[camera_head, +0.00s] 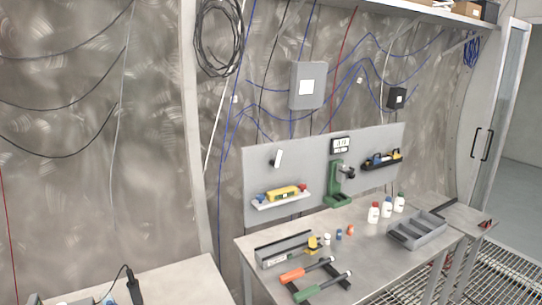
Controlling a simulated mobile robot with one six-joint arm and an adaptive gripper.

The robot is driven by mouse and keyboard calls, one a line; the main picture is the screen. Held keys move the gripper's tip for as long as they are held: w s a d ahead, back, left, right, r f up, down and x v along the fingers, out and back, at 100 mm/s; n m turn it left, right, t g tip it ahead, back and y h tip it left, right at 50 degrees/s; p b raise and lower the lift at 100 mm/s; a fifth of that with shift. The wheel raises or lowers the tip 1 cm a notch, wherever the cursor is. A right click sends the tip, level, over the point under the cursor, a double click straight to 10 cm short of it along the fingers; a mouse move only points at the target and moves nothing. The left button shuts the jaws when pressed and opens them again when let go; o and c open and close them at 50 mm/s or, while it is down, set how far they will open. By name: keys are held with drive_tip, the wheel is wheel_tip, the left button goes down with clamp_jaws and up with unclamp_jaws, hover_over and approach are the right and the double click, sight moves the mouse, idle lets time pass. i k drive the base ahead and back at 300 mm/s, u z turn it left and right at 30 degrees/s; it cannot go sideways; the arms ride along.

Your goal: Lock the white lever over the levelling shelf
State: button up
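The white lever (278,158) is on the grey upright panel (300,150), at its left part. It stands tilted, its top leaning a little to the right, with a small dark part at its lower left. The levelling shelf (282,202) is a white ledge on the panel below the lever. A yellow level (283,193) sits on the shelf, with a blue piece (260,198) to its left and a red piece (302,187) to its right. My gripper is not in view.
The workbench (345,260) below the panel carries a grey box, orange and green handled tools, small bottles (373,212) and a divided grey tray (417,230). A green stand (336,185) is right of the shelf. Another table (180,285) is at lower left.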

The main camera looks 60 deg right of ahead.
sight(276, 164)
drive_tip(key=k, duration=1.05)
drive_tip(key=z, duration=1.15)
drive_tip(key=i, duration=1)
drive_tip(key=z, duration=0.05)
